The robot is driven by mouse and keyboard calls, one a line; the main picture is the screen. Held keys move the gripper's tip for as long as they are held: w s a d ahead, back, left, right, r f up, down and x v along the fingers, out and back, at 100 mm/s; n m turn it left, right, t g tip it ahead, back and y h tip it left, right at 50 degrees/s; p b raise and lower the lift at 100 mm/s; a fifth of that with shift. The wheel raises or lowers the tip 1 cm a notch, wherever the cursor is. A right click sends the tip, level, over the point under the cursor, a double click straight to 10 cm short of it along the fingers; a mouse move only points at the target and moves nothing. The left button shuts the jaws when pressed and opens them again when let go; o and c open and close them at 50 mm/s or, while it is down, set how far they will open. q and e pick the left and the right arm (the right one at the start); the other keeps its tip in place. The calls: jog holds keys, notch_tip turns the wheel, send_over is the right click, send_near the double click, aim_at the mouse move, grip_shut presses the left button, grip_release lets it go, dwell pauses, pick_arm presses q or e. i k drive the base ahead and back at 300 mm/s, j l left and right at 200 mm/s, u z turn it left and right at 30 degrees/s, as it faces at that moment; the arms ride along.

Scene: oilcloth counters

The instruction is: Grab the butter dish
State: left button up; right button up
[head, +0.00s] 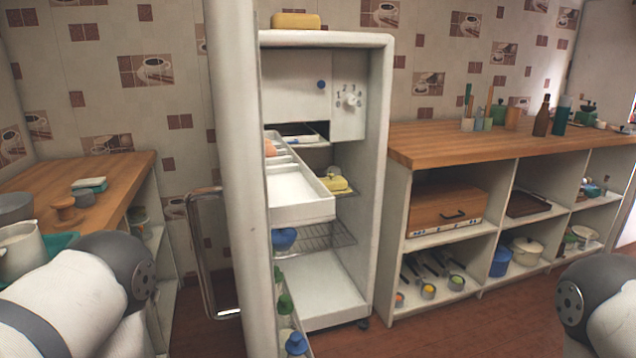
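A yellow dish with a pale, knobbed top, which looks like the butter dish (335,184), sits on a wire shelf inside the open white fridge (382,180). The white drawer or tray (300,190) is in front and to its left and sticks out of the fridge. Neither gripper is in view. Only parts of my arms show, at the lower left and lower right corners, well apart from the dish.
The fridge door (235,160) stands open toward me, with bottles (285,305) in its racks. A blue bowl (284,238) sits on a lower shelf. Wooden counters stand at left (120,175) and right (440,142). Some floor (450,325) is clear at right.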

aim_at(337, 185)
jog(key=i+l+u, duration=0.15)
jog(key=l, duration=0.15)
jog(key=l+u, duration=0.1)
jog(key=l, duration=0.15)
jog(key=l+z, duration=0.15)
jog(key=l, duration=0.25)
jog(key=i+l+z, duration=0.1)
jog(key=i+l, duration=0.3)
jog(key=i+u, duration=0.25)
jog(key=i, duration=1.4)
